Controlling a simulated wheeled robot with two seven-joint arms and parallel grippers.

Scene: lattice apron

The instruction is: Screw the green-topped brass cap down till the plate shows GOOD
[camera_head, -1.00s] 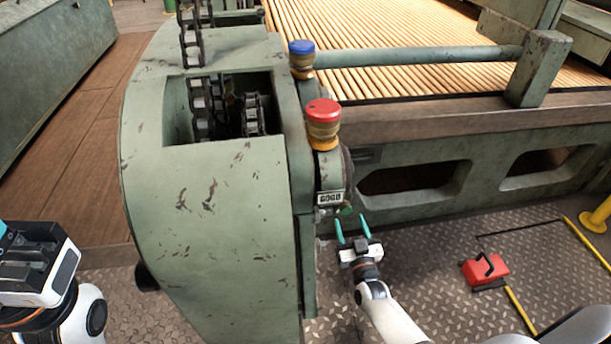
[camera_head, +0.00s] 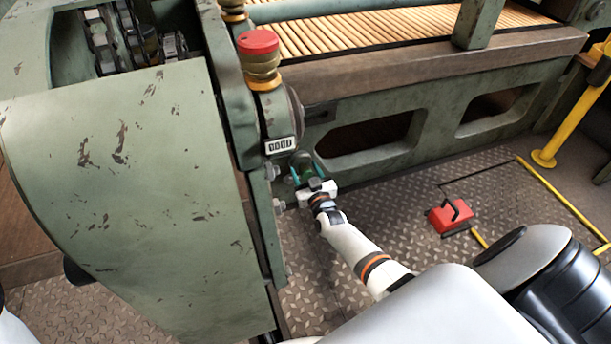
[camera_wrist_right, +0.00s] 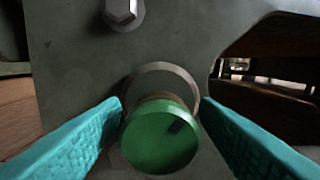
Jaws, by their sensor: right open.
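The green-topped brass cap (camera_wrist_right: 160,135) faces the camera in the right wrist view, its brass edge showing above the green top. In the head view the cap (camera_head: 303,161) is small, low on the machine's side and partly hidden by my right gripper. My right gripper (camera_head: 303,173) is open, with its teal fingers on either side of the cap; in the wrist view gaps show between the fingers and the cap. The small white plate (camera_head: 279,145) sits just above the cap; its dark lettering is too small to read surely. My left gripper is out of view.
A red-topped knob (camera_head: 259,55) stands above the plate on the green machine (camera_head: 150,190). A hex bolt (camera_wrist_right: 122,12) sits above the cap in the wrist view. A red box (camera_head: 450,216) and a yellow post (camera_head: 570,115) stand on the floor at right.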

